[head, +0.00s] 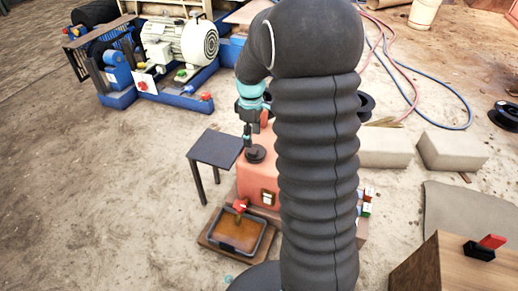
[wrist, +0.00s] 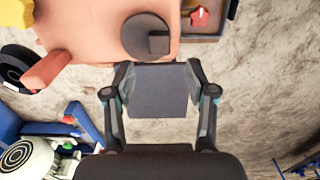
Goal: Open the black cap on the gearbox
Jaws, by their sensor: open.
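The gearbox (head: 258,187) is a salmon-red box on the ground in the middle of the head view, partly hidden by my arm. It also fills the upper left of the wrist view (wrist: 90,40). The black cap (head: 255,155) is a round dark disc on its top. In the wrist view the cap (wrist: 140,30) has a raised block on it and sits on the gearbox. My gripper (wrist: 158,64) is open and empty, its fingers apart. The cap lies beyond the fingertips in the wrist view, not between them. In the head view my gripper (head: 248,136) is close above the cap.
A small dark table (head: 214,148) stands left of the gearbox; its top shows between my fingers in the wrist view (wrist: 158,95). A tray of brown liquid (head: 238,232) lies in front, below a red valve (head: 240,205). Motors on blue frames (head: 182,42) stand behind. Ground at left is clear.

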